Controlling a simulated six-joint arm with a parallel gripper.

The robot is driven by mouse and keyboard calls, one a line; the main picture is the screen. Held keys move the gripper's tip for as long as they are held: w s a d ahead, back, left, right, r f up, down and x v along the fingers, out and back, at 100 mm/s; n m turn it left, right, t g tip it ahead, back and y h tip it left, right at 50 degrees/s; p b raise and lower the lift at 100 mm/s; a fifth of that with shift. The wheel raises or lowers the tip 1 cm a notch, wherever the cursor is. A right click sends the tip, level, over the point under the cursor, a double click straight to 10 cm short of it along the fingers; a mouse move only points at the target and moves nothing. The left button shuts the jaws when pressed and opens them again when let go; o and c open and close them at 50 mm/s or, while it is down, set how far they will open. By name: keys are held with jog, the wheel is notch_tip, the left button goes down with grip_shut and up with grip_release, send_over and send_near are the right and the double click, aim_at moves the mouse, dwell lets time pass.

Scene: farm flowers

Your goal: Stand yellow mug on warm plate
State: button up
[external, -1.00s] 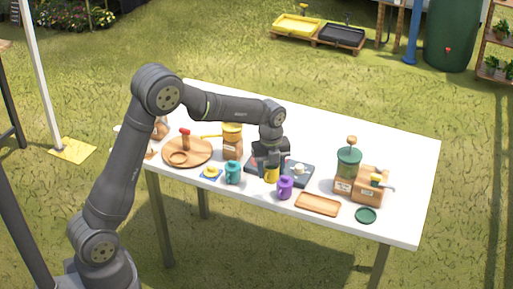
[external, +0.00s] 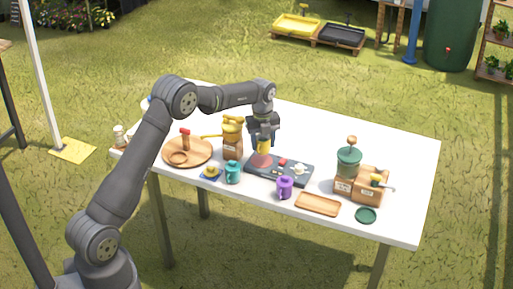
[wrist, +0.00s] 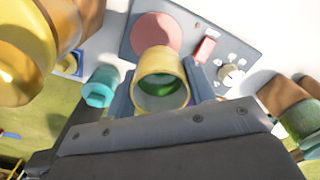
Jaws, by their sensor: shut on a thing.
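The yellow mug (external: 265,145) is held between the fingers of my gripper (external: 262,138), which is shut on it. In the wrist view the mug (wrist: 162,80) is seen from above, its inside greenish, between the two fingers (wrist: 162,92). The warm plate is a pinkish-red disc (external: 261,160) at the left end of a dark grey panel (external: 250,171). In the wrist view the disc (wrist: 155,33) lies just beyond the mug. The mug looks above or close over the disc; whether they touch I cannot tell.
On the panel are a red switch (wrist: 205,47) and a pale knob (external: 299,169). A purple mug (external: 285,187) and a teal mug (external: 232,173) stand in front. A yellow-topped grinder (external: 232,140) stands close left. A wooden tray (external: 317,204) lies to the right. The table's back right is clear.

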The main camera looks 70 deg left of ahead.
aim_at(262, 150)
jog(key=shift+a+f, duration=0.4)
jog(key=shift+a, duration=0.2)
jog(key=shift+f, duration=1.9)
jog(key=shift+f, duration=0.15)
jog(key=o, duration=1.1)
notch_tip(262, 150, up, 12)
jog(key=shift+s+r, duration=0.1)
jog(key=shift+r, duration=0.05)
